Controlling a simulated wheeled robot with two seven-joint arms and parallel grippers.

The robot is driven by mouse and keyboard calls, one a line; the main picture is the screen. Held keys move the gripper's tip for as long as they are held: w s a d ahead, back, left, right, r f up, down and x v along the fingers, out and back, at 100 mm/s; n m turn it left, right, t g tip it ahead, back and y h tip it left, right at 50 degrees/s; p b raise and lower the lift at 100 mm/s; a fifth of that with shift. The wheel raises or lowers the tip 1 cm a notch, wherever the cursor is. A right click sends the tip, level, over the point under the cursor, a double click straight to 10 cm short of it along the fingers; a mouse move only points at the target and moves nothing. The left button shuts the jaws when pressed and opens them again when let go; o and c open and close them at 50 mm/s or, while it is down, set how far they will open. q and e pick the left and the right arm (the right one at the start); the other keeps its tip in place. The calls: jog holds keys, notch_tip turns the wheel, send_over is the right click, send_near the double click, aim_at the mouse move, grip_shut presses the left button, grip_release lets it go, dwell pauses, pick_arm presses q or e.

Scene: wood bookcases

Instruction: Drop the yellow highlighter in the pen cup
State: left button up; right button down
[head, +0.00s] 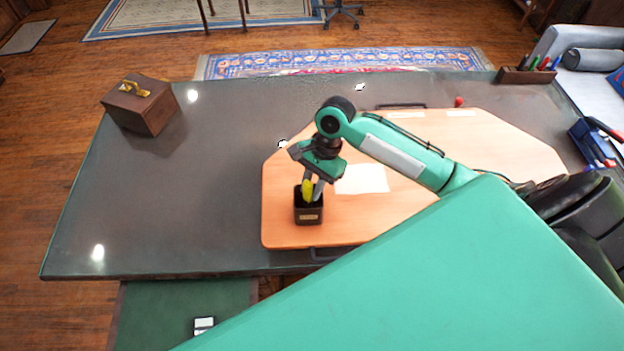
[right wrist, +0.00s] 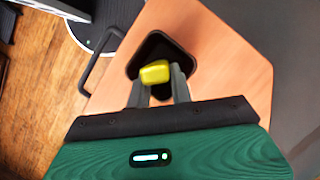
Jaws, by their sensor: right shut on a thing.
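The yellow highlighter (head: 307,190) is held by my right gripper (head: 313,187) at the mouth of the pen cup. In the right wrist view the highlighter (right wrist: 155,72) shows between the two grey fingers of my right gripper (right wrist: 160,84), over the cup's dark opening. The highlighter's lower end is hidden by the cup wall. My left gripper is out of view.
The cup stands on a light wooden board (head: 285,233) with dark handles, on a dark table (head: 200,200). A white paper (head: 362,179) lies right of the cup. A wooden box (head: 142,105) stands at far left, and a pen holder (head: 526,76) at back right. The table's left half is mostly clear.

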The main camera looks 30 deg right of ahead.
jog(key=shift+f, duration=0.15)
jog(key=c, duration=1.2)
grip_release()
jog(key=shift+o, duration=0.2)
jog(key=b+v, duration=0.2)
jog(key=v, duration=1.1)
jog(key=shift+d+r, duration=0.2)
jog(key=shift+r, duration=0.2)
jog(key=shift+w, duration=0.1)
